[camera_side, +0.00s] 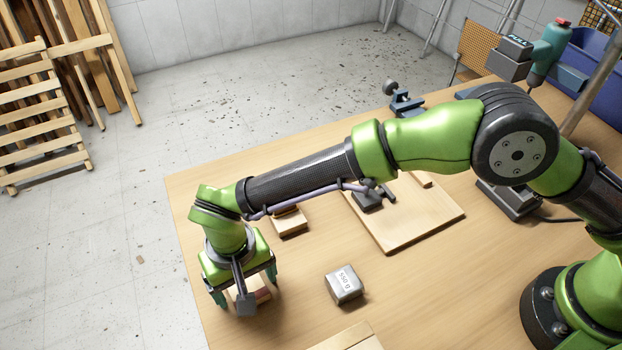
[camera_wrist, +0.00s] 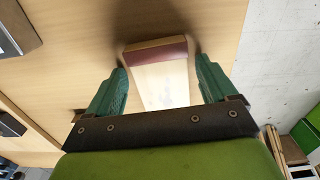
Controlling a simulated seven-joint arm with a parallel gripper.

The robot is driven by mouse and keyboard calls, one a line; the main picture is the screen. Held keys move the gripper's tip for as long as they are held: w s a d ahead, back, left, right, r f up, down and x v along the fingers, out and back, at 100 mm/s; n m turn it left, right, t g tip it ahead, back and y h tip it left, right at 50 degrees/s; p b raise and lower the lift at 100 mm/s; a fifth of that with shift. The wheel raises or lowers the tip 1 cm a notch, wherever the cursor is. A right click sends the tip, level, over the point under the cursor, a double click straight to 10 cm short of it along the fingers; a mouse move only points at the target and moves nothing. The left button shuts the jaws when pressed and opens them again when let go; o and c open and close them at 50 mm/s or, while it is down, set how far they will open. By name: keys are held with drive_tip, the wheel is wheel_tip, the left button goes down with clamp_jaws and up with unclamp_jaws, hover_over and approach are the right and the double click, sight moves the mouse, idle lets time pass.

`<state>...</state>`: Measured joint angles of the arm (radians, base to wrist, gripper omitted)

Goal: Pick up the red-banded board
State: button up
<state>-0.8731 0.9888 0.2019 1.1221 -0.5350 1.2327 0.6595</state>
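The red-banded board (camera_wrist: 165,85) is a pale wooden piece with a dark red band across its far end in the wrist view. It lies between the two green fingers of my gripper (camera_wrist: 163,64), with a gap visible beside the left finger. In the side view my gripper (camera_side: 245,290) points down near the table's left edge. The board (camera_side: 263,293) shows only in part beneath it there, mostly hidden by the gripper body. The fingers stand apart, and I see no clear contact with the board.
A grey 550 g block (camera_side: 344,285) stands to the right of my gripper. A small wooden block (camera_side: 290,223) lies behind it. A larger wooden board (camera_side: 420,222) bears a dark tool (camera_side: 370,198). The wooden table (camera_side: 300,265) ends just left of my gripper.

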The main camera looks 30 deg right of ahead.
drive_tip(key=c, duration=0.9)
